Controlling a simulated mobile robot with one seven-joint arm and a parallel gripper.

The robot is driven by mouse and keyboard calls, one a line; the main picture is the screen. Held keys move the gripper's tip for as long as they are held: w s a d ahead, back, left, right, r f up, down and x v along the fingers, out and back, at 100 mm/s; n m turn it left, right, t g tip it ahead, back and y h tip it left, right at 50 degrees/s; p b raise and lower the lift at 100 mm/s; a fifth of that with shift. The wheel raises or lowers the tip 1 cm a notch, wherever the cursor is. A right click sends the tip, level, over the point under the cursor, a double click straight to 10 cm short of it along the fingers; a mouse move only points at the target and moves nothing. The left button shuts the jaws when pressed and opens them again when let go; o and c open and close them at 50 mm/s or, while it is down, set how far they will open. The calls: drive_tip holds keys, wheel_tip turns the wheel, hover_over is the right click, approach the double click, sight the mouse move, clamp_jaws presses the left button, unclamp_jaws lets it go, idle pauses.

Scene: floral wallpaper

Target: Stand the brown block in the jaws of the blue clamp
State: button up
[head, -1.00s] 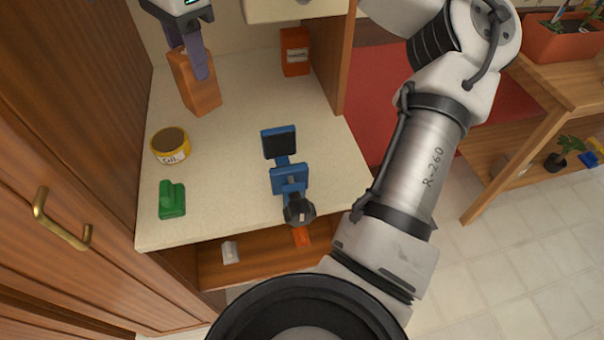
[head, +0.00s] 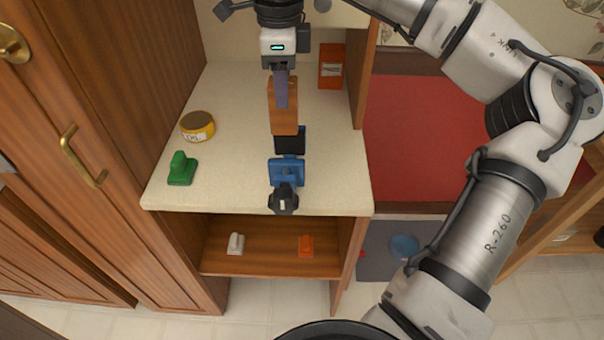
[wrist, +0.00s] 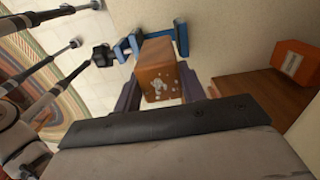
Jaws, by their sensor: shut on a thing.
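The brown block (head: 284,122) is upright in my gripper (head: 281,92), whose purple fingers are shut on its sides. The block shows in the wrist view (wrist: 158,66) with pale specks on its near face. The blue clamp (head: 286,172) stands near the counter's front edge, its dark-padded rear jaw behind and its black knob in front. In the head view the block's lower end overlaps part of the rear jaw; I cannot tell its height above the counter. In the wrist view the clamp (wrist: 181,38) lies just beyond the block.
On the counter (head: 232,170), a yellow tin (head: 197,126) and a green object (head: 182,168) stand left of the clamp. An orange box (head: 332,66) stands at the back right. A lower shelf (head: 270,258) holds a white and an orange object. Wooden panels flank the counter.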

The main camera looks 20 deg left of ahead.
sight(287, 131)
drive_tip(key=shift+d+f, duration=0.25)
drive_tip(key=shift+f, duration=0.25)
wheel_tip(287, 131, down, 9)
drive_tip(key=shift+f+p, duration=0.2)
drive_tip(key=shift+p, duration=0.55)
drive_tip(key=shift+f, duration=0.1)
drive_tip(key=o, duration=1.1)
wheel_tip(287, 131, up, 12)
drive_tip(key=shift+r+b, duration=0.15)
drive_tip(key=shift+b, duration=0.5)
